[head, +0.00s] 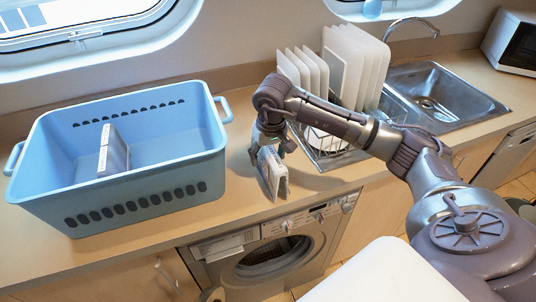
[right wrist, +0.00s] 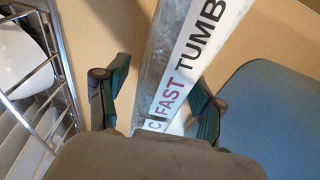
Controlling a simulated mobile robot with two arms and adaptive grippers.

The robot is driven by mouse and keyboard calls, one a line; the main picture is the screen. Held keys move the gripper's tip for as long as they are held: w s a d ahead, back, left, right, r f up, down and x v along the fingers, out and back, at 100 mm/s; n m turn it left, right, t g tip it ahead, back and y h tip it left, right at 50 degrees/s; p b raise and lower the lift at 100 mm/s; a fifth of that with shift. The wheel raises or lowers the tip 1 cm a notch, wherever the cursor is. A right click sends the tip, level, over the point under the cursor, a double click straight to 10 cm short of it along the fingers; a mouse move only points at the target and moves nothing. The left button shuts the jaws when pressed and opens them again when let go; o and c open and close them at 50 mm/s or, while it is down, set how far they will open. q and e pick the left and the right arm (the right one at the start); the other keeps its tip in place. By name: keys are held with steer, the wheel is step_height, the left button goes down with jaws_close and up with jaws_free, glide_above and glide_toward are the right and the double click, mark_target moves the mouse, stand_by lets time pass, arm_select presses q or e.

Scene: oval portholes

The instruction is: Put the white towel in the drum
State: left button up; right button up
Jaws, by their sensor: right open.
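A thin grey slab with a white printed band (head: 272,174) stands on edge near the counter's front. In the right wrist view its band (right wrist: 195,65) reads "FAST TUMB". I cannot tell whether it is the white towel; no other towel shows clearly. My right gripper (head: 268,148) points down over the slab, open. Its fingers (right wrist: 157,105) are on either side of the slab, with gaps visible. The washing machine (head: 330,215) is under the counter, and its round drum opening (head: 272,262) shows below the slab. I cannot tell whether its door is open.
A blue basket (head: 135,205) left of my right gripper holds a similar slab (head: 113,152). A dish rack (head: 335,155) with white boards (head: 345,60) stands to the right, before a sink (head: 440,95). Bare counter (head: 235,185) lies between basket and rack.

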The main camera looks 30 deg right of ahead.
steer(key=shift+r, duration=0.25)
steer(key=r+b, duration=0.1)
steer(key=r, duration=0.2)
steer(key=s+r, duration=0.1)
steer(key=r, duration=0.3)
steer(key=r+b, duration=0.1)
steer(key=r, duration=0.2)
steer(key=shift+s+a+r+b, duration=0.2)
steer(key=shift+s+r+b, duration=0.05)
steer(key=shift+s+b, duration=0.1)
steer(key=shift+r, duration=0.6)
